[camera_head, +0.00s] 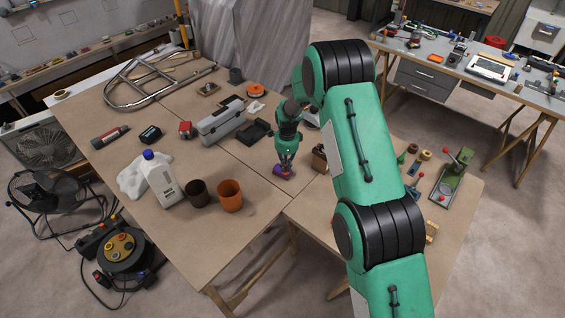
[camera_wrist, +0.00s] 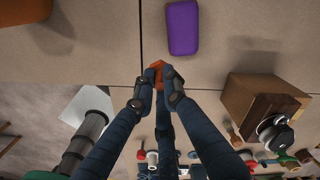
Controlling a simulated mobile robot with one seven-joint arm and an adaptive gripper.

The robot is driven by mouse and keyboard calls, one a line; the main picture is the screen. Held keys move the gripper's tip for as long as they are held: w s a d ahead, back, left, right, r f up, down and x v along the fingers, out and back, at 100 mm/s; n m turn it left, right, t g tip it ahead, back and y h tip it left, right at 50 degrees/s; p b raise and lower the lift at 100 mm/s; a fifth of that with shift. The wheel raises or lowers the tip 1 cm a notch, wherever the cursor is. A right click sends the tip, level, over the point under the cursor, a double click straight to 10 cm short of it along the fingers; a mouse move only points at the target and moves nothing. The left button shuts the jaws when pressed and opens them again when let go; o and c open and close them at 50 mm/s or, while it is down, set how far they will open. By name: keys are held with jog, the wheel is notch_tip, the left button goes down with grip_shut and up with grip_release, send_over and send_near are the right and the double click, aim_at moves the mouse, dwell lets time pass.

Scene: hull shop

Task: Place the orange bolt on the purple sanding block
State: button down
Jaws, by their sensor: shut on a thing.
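My gripper (camera_head: 285,163) points down near the front edge of the table. In the wrist view its fingertips (camera_wrist: 158,82) are closed on a small orange bolt (camera_wrist: 157,67), whose end shows between them. The purple sanding block (camera_wrist: 183,28) lies flat on the table, just beyond the fingertips and slightly right in the wrist view, apart from the bolt in the picture. In the head view the block (camera_head: 278,170) is partly hidden by my gripper. The bolt's height above the table is hard to tell.
An orange cup (camera_head: 230,196) and a dark cup (camera_head: 197,193) stand to the left. A wooden box (camera_wrist: 240,101) stands close on the right in the wrist view. A black tray (camera_head: 254,132) and grey toolbox (camera_head: 221,122) lie behind. The tabletop around the block is clear.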

jog(key=shift+w+a+f, duration=0.1)
jog(key=shift+w+a, duration=0.05)
jog(key=shift+w, duration=0.9)
jog(key=shift+w+a+f, duration=0.1)
jog(key=shift+w+a, duration=0.1)
jog(key=shift+w, duration=0.9)
jog(key=shift+w+a+f, duration=0.1)
jog(key=shift+w+a, duration=0.05)
jog(key=shift+w, duration=0.9)
jog(key=shift+f, duration=0.1)
jog(key=shift+f, duration=1.65)
jog(key=shift+f, duration=0.2)
jog(key=c, duration=1.8)
grip_release()
jog(key=shift+r, duration=0.15)
notch_tip(320, 180, up, 12)
